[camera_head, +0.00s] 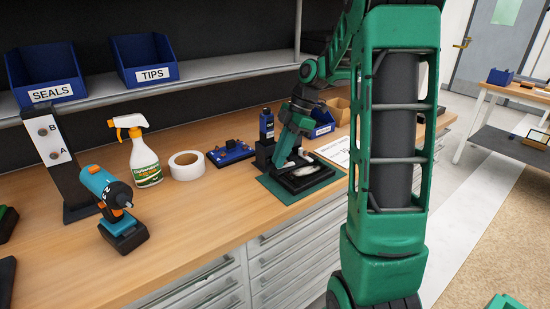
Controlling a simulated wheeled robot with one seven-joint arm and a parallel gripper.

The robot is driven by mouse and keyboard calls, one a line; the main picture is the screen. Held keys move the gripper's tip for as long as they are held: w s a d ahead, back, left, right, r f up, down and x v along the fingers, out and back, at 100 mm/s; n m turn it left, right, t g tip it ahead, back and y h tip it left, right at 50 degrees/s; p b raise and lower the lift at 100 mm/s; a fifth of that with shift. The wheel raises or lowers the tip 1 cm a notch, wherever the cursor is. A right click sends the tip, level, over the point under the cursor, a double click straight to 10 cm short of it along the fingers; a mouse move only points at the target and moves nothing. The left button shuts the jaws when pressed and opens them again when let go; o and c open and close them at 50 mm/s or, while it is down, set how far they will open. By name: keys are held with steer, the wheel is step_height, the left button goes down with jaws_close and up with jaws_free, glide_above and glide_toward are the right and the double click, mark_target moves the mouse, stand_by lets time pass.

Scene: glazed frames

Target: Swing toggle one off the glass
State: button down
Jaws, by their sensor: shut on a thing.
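The dark glazed frame (318,181) lies flat on a green mat (275,190) near the front edge of the bench. A pale patch shows inside its border; I cannot tell whether it is glass shine or a part. My gripper (288,164) points down at the frame's left side and is shut on a small part there. That part is mostly hidden by the fingers and too small to make out; it fits toggle one. The other toggles cannot be told apart at this size.
A blue tool holder (231,153), tape roll (187,166), spray bottle (144,160) and drill (112,200) stand to the left. A paper sheet (336,151) and small bins lie behind right. A shelf with SEALS (45,72) and TIPS (146,58) bins runs above.

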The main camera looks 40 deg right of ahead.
mark_target(292, 163)
steer(key=c, duration=1.8)
jaws_free()
steer(key=shift+o, duration=0.2)
steer(key=shift+r, duration=0.1)
steer(key=w+v, duration=0.1)
steer(key=v, duration=0.9)
steer(key=shift+s+d+r, duration=0.2)
steer(key=shift+s+r, duration=0.05)
steer(key=shift+s, duration=0.2)
